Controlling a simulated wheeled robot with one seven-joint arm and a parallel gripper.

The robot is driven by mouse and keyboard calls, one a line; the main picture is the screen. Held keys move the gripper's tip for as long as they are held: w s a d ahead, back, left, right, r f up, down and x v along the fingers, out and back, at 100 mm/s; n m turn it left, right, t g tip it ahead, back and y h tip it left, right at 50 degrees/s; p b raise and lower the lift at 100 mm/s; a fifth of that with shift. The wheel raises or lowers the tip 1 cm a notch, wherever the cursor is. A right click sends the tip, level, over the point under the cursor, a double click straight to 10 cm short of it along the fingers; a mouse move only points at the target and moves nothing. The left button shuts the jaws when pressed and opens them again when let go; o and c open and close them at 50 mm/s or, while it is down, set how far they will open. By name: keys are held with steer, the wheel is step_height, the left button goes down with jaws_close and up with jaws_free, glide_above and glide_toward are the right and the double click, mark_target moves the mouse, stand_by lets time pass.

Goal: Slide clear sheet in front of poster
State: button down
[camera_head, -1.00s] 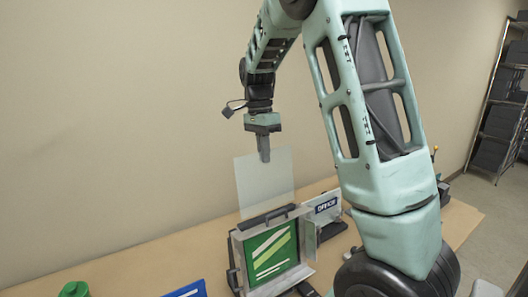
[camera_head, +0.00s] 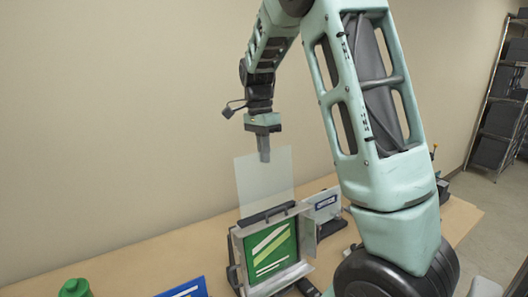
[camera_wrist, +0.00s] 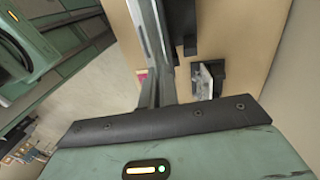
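The clear sheet (camera_head: 262,185) stands upright above the poster frame (camera_head: 236,262), at its back side. Its lower edge meets or passes behind the frame's dark top bar (camera_head: 267,215), and I cannot tell whether it is inside the slot. My gripper (camera_head: 264,157) is shut on the sheet's upper edge, with fingers pointing down. The green poster (camera_head: 270,250) with pale diagonal stripes sits in the frame. In the wrist view, my gripper's body fills the bottom, and the narrow upright parts ahead are hard to tell apart.
A white panel with a dark label (camera_head: 325,203) stands right of the frame. A green container (camera_head: 75,287) and a blue striped board (camera_head: 183,289) are at the front left. The wall is close behind the table (camera_head: 140,262). A shelf rack (camera_head: 500,120) stands far right.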

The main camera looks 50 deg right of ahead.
mark_target(270, 208)
steer(key=shift+s+f+b, duration=0.2)
steer(key=shift+f+b, duration=0.45)
steer(key=shift+f, duration=0.7)
steer(key=shift+a+f, duration=0.1)
steer(key=shift+s+a+f+b, duration=0.1)
steer(key=shift+s+f+b, duration=0.2)
steer(key=shift+f+b, duration=1.15)
steer(key=shift+s+a+f+b, duration=0.1)
steer(key=shift+s+f+b, duration=0.45)
steer(key=shift+f, duration=1.55)
steer(key=shift+s+f+b, duration=0.1)
steer(key=shift+f+b, duration=1.1)
steer(key=shift+f, duration=0.6)
steer(key=c, duration=1.6)
jaws_free()
steer(key=shift+r, duration=0.1)
steer(key=w+r+b, duration=0.1)
steer(key=r, duration=0.4)
steer(key=w+r, duration=0.1)
steer(key=r, duration=0.5)
steer(key=w+r+b, duration=0.1)
steer(key=r, duration=0.5)
steer(key=shift+d+b, duration=0.3)
steer(key=shift+d, duration=0.05)
